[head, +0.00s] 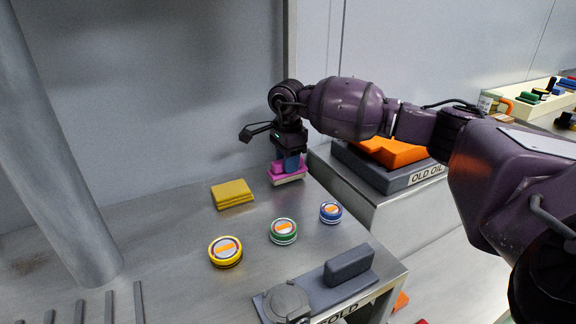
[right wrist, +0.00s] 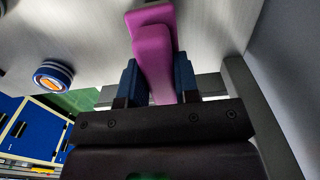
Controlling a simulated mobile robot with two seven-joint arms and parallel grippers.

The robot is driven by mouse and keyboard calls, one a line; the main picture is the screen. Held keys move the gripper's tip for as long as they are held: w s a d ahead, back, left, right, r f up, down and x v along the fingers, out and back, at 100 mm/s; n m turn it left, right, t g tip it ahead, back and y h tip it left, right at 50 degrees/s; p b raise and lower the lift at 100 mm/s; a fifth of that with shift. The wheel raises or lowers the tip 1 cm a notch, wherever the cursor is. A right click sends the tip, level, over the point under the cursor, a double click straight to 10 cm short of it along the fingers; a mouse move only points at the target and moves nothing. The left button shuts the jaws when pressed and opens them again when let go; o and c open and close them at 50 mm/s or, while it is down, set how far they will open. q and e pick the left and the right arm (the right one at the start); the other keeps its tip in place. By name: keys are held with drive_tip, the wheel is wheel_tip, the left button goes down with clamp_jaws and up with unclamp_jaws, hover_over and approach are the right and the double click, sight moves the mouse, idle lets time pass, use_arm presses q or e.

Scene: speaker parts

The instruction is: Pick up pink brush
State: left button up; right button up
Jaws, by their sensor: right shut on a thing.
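The pink brush (head: 278,170), with a pale underside, is at the back of the metal table, near its right corner. My right gripper (head: 291,162) reaches down to it from above and is shut on it. In the right wrist view the pink brush (right wrist: 152,42) lies between the two blue fingers of my right gripper (right wrist: 158,85). I cannot tell whether its underside touches the table or is just above it. My left gripper is not in view.
A yellow sponge-like block (head: 232,194) lies left of the brush. Yellow (head: 225,252), green (head: 283,231) and blue (head: 331,212) round tins stand in front. A grey tray labelled OLD OIL (head: 400,180) holds orange things at right. A wall stands close behind.

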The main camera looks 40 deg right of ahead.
wheel_tip(320, 180, up, 19)
drive_tip(key=p, duration=0.2)
drive_tip(key=shift+p, duration=0.35)
drive_tip(key=o, duration=0.4)
drive_tip(key=shift+r, duration=0.1)
clamp_jaws()
idle(0.3)
